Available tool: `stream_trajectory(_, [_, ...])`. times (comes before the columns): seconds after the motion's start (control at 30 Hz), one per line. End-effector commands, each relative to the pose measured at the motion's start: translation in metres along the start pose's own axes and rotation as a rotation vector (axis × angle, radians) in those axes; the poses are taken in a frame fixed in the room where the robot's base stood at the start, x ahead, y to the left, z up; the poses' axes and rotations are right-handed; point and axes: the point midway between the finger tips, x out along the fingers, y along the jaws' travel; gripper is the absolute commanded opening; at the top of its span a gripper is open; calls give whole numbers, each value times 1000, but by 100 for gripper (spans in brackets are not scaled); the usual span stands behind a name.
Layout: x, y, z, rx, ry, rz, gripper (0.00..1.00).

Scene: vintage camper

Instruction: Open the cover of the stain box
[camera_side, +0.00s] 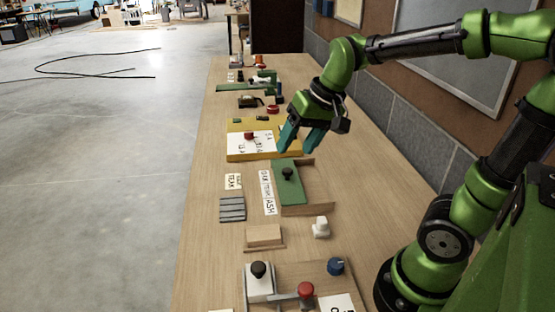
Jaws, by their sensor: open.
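The box with a green cover (289,190) and black knob (287,173) sits in the middle of the workbench; I take it for the stain box. The cover lies over the left part of the wooden box (308,210); wood shows to its right, and I cannot tell how deep it is there. My gripper (297,152) is open, its teal fingers pointing down. In the picture it is just above the far edge of the green cover, apart from the knob. Nothing shows between the fingers.
A yellow-edged box (233,156) with a red knob lies just beyond. Label cards (267,193), a grey slatted block (232,209), a wooden block (264,236) and a white piece (321,227) lie nearer. A lever fixture (258,286) is in front. The bench's right side is mostly clear.

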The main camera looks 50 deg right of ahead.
Motion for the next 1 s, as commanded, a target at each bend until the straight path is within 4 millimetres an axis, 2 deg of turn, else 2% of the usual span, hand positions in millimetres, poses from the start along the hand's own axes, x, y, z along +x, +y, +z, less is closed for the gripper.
stream_trajectory(0.03, [8,6,-21,34,-34,36,59])
stream_trajectory(0.1, [17,16,-47,75,-75,86,59])
stream_trajectory(0.3, [42,50,-114,188,-171,248,59])
stream_trajectory(0.4, [47,63,-139,230,-200,317,59])
stream_trajectory(0.5, [42,66,-153,257,-208,351,59])
stream_trajectory(0.6, [30,61,-158,269,-210,350,59])
stream_trajectory(0.73, [36,62,-151,273,-232,349,59])
stream_trajectory(0.87, [54,68,-145,273,-234,349,59])
stream_trajectory(1.0, [81,77,-137,273,-235,349,59])
